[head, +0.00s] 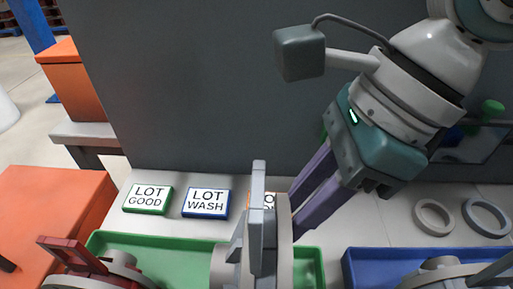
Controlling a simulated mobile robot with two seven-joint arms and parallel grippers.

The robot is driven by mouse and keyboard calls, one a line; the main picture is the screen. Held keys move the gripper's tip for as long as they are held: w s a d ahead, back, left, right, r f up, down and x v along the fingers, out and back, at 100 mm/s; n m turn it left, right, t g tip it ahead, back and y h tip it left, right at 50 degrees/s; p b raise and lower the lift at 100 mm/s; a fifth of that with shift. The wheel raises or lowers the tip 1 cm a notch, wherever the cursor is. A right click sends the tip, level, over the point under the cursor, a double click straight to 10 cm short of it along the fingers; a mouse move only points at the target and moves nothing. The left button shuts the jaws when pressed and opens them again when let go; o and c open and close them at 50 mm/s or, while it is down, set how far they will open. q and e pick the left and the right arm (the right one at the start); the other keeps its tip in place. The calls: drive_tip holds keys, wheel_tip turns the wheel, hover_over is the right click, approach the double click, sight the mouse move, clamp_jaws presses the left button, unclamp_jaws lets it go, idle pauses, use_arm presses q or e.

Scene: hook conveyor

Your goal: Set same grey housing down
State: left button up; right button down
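A grey housing (256,235) with an upright flat plate and a round flange seen nearly edge-on is over the green tray (308,262). My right gripper (297,215) comes in from the upper right, and its two purple fingers meet the housing's right side. They appear shut on it, though the fingertips are partly hidden behind the flange. I cannot tell whether the housing touches the tray floor. My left gripper is not in view.
LOT GOOD (148,199) and LOT WASH (206,203) cards lie behind the green tray; a third orange-edged card (270,200) is mostly hidden. A part with a dark red bracket (72,256) is front left. A blue tray (365,265) and grey rings (434,233) are right.

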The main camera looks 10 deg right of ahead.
wheel_tip(320, 180, down, 10)
drive_tip(key=shift+r+b, duration=0.25)
drive_tip(key=shift+b, duration=0.15)
drive_tip(key=shift+a, duration=0.1)
drive_tip(key=shift+f, duration=0.2)
drive_tip(key=c, duration=0.7)
unclamp_jaws()
drive_tip(key=shift+r, duration=0.15)
drive_tip(key=v, duration=1.2)
drive_tip(key=shift+r, duration=0.1)
